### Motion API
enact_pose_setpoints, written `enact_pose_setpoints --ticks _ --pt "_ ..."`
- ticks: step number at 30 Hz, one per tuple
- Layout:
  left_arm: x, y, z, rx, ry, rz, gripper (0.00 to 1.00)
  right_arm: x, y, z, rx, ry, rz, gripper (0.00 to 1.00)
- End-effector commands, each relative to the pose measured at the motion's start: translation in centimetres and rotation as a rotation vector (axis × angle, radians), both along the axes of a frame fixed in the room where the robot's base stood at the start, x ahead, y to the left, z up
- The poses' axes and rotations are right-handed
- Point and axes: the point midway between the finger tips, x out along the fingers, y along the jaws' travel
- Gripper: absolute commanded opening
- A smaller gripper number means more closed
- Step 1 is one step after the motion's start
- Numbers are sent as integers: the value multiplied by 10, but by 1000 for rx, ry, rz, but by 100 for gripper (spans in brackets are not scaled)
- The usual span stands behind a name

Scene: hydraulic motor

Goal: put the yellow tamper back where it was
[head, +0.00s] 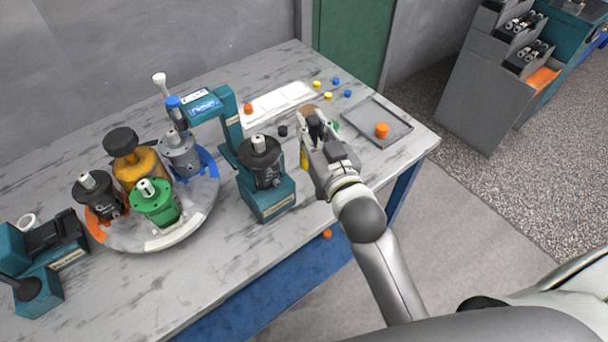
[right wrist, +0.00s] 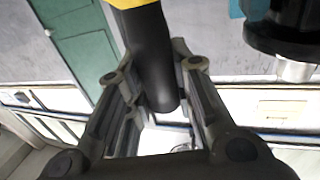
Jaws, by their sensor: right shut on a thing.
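The yellow tamper shows in the right wrist view as a black cylinder (right wrist: 153,60) with a yellow part at the top edge of the picture. It stands between the fingers of my right gripper (head: 314,124), which is shut on it. In the head view only a yellow sliver (head: 304,160) of it shows at the left side of the gripper; the rest is hidden. The gripper is over the right part of the table, to the right of the teal press. I cannot tell whether the tamper touches the table. My left gripper is not in view.
The teal press (head: 268,203) with a black motor (head: 261,160) stands close left. A round turntable (head: 207,205) holds several motors. A grey tray (head: 393,137) with an orange cap (head: 382,130) lies right. Small coloured caps lie behind. A brown round thing (head: 308,109) is partly hidden.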

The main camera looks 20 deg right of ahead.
Motion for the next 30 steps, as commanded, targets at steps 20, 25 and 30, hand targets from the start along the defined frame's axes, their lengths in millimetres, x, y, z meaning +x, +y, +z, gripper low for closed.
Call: enact_pose_setpoints --ticks 20,25,30 --pt "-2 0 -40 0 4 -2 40 66 -2 -31 -19 -4 -18 0" --pt "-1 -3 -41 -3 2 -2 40 66 -2 -48 -19 -7 -18 0" --pt "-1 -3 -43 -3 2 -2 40 66 -2 -68 -17 -5 -17 0"
